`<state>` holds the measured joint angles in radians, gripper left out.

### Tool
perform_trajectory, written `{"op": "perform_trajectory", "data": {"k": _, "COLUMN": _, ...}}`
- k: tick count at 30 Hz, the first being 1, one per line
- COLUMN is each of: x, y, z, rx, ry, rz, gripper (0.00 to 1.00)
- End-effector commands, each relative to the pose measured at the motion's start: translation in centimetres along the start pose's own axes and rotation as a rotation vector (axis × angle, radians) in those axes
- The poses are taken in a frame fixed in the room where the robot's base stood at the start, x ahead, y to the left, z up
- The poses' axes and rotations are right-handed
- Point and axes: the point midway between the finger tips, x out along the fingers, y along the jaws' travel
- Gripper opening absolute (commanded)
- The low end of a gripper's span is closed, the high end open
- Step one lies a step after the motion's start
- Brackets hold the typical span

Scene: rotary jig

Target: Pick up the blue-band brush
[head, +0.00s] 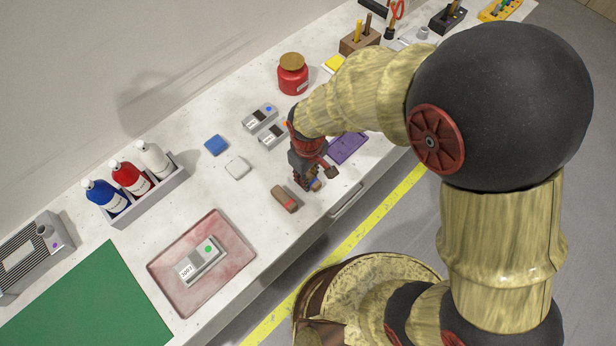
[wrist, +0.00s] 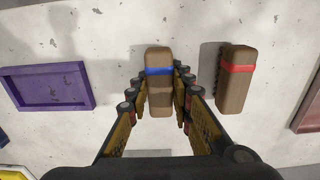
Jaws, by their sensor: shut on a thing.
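The blue-band brush (wrist: 159,92) is a brown block with a blue band, between the fingers of my gripper (wrist: 159,110) in the wrist view. The fingers are shut on its two long sides. In the head view my gripper (head: 306,181) is low over the front part of the bench, and only a bit of the brush (head: 315,185) shows behind the fingers. I cannot tell whether the brush touches the bench. A second brown brush with a red band (head: 286,198) lies beside it, apart from my gripper; it also shows in the wrist view (wrist: 237,82).
A purple tray (head: 348,147) lies close to my gripper. A pink tray (head: 160,276) holds a grey part marked 2003. A bottle rack (head: 150,199), a blue block (head: 216,145), a white block (head: 238,167) and a red jar (head: 293,78) stand further back. The bench's front edge is near.

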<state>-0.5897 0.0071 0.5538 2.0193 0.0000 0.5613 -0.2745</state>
Motion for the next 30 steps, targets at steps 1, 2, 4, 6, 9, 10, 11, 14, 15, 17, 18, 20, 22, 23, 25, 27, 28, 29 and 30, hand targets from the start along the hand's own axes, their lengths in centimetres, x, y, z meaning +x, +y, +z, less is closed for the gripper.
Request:
{"op": "perform_trajectory", "data": {"k": 1, "x": 0.0, "y": 0.0, "z": 0.0, "rx": 0.000, "ry": 0.000, "rz": 0.000, "gripper": 0.00}}
{"op": "perform_trajectory", "data": {"k": 2, "x": 0.0, "y": 0.0, "z": 0.0, "rx": 0.000, "ry": 0.000, "rz": 0.000, "gripper": 0.00}}
{"op": "perform_trajectory", "data": {"k": 4, "x": 0.0, "y": 0.0, "z": 0.0, "rx": 0.000, "ry": 0.000, "rz": 0.000, "gripper": 0.00}}
{"op": "perform_trajectory", "data": {"k": 6, "x": -0.1, "y": 0.0, "z": 0.0, "rx": 0.000, "ry": 0.001, "rz": 0.000, "gripper": 0.00}}
{"op": "perform_trajectory", "data": {"k": 9, "x": -0.6, "y": 0.0, "z": 0.0, "rx": 0.000, "ry": 0.001, "rz": 0.000, "gripper": 0.00}}
{"op": "perform_trajectory", "data": {"k": 10, "x": -0.8, "y": 0.0, "z": 0.0, "rx": 0.000, "ry": 0.001, "rz": 0.000, "gripper": 0.00}}
{"op": "perform_trajectory", "data": {"k": 11, "x": -1.1, "y": 0.0, "z": 0.0, "rx": 0.000, "ry": 0.001, "rz": 0.000, "gripper": 0.00}}
{"op": "perform_trajectory", "data": {"k": 14, "x": -2.5, "y": 0.0, "z": -0.1, "rx": 0.000, "ry": 0.003, "rz": 0.001, "gripper": 0.00}}
{"op": "perform_trajectory", "data": {"k": 15, "x": -3.3, "y": 0.0, "z": -0.1, "rx": 0.000, "ry": 0.004, "rz": 0.001, "gripper": 0.00}}
{"op": "perform_trajectory", "data": {"k": 17, "x": -4.5, "y": -0.2, "z": 0.1, "rx": -0.001, "ry": 0.003, "rz": 0.001, "gripper": 0.00}}
{"op": "perform_trajectory", "data": {"k": 18, "x": -5.2, "y": -0.9, "z": 0.5, "rx": -0.004, "ry": 0.004, "rz": 0.001, "gripper": 0.00}}
{"op": "perform_trajectory", "data": {"k": 20, "x": -6.5, "y": -1.8, "z": 1.1, "rx": -0.004, "ry": 0.004, "rz": 0.001, "gripper": 0.00}}
{"op": "perform_trajectory", "data": {"k": 22, "x": -8.2, "y": -3.0, "z": 1.8, "rx": -0.006, "ry": 0.006, "rz": 0.001, "gripper": 0.00}}
{"op": "perform_trajectory", "data": {"k": 23, "x": -8.9, "y": -3.5, "z": 2.1, "rx": -0.005, "ry": 0.005, "rz": 0.001, "gripper": 0.00}}
{"op": "perform_trajectory", "data": {"k": 25, "x": -10.4, "y": -4.6, "z": 2.9, "rx": -0.005, "ry": 0.005, "rz": 0.001, "gripper": 0.00}}
{"op": "perform_trajectory", "data": {"k": 27, "x": -10.9, "y": -6.2, "z": 4.0, "rx": -0.007, "ry": 0.001, "rz": 0.000, "gripper": 0.00}}
{"op": "perform_trajectory", "data": {"k": 28, "x": -11.2, "y": -6.8, "z": 4.4, "rx": -0.008, "ry": 0.002, "rz": 0.000, "gripper": 0.00}}
{"op": "perform_trajectory", "data": {"k": 29, "x": -11.4, "y": -7.4, "z": 4.7, "rx": -0.007, "ry": 0.001, "rz": 0.000, "gripper": 0.00}}
{"op": "perform_trajectory", "data": {"k": 30, "x": -11.8, "y": -8.1, "z": 5.2, "rx": -0.007, "ry": 0.002, "rz": 0.000, "gripper": 0.00}}
